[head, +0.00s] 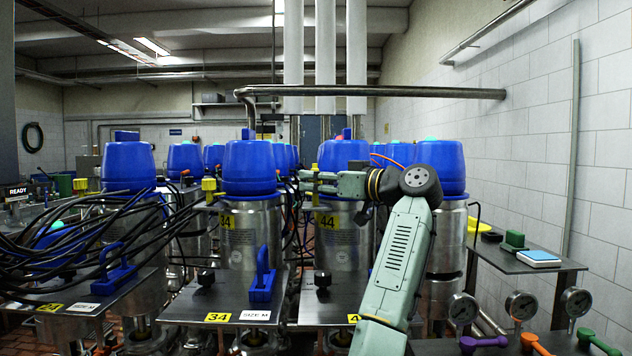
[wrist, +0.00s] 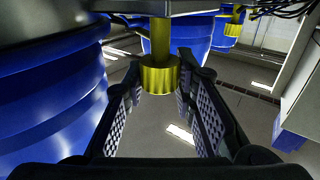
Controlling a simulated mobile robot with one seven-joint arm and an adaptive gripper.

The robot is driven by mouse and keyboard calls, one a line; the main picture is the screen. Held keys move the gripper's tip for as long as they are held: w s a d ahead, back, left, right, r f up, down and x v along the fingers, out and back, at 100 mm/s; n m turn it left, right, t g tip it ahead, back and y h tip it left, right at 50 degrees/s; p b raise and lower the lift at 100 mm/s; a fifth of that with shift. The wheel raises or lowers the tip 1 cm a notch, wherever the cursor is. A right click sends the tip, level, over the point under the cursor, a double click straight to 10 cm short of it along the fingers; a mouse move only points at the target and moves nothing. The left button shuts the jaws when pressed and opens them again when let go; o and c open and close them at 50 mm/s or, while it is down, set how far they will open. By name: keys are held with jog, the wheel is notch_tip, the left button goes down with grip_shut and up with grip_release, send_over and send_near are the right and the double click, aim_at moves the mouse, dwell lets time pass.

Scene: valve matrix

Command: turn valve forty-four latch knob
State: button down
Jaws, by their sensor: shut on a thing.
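Valve forty-four (head: 345,240) is a steel cylinder with a blue cap and a yellow 44 label, right of the middle in the head view. Its yellow latch knob (head: 316,196) is mostly hidden behind my gripper (head: 318,182), with a little yellow showing below the fingers. In the wrist view the ribbed yellow latch knob (wrist: 158,76) sits between the two fingertips of my gripper (wrist: 160,88). The gripper is shut on it. The wrist view looks upside down, with the knob's stem above it and the blue cap at the left.
Valve thirty-four (head: 238,240) stands to the left with its own yellow knob (head: 208,188). Black cables (head: 100,235) crowd the left side. Several pressure gauges (head: 520,305) stand at the lower right. A side table (head: 545,260) stands by the tiled wall.

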jog(key=shift+n+g+y, duration=1)
jog(key=shift+n+g, duration=0.3)
jog(key=shift+g, duration=0.4)
jog(key=c, duration=1.3)
grip_release()
jog(key=shift+m+t+h, duration=0.4)
jog(key=shift+m+t, duration=0.2)
jog(key=shift+t, duration=0.2)
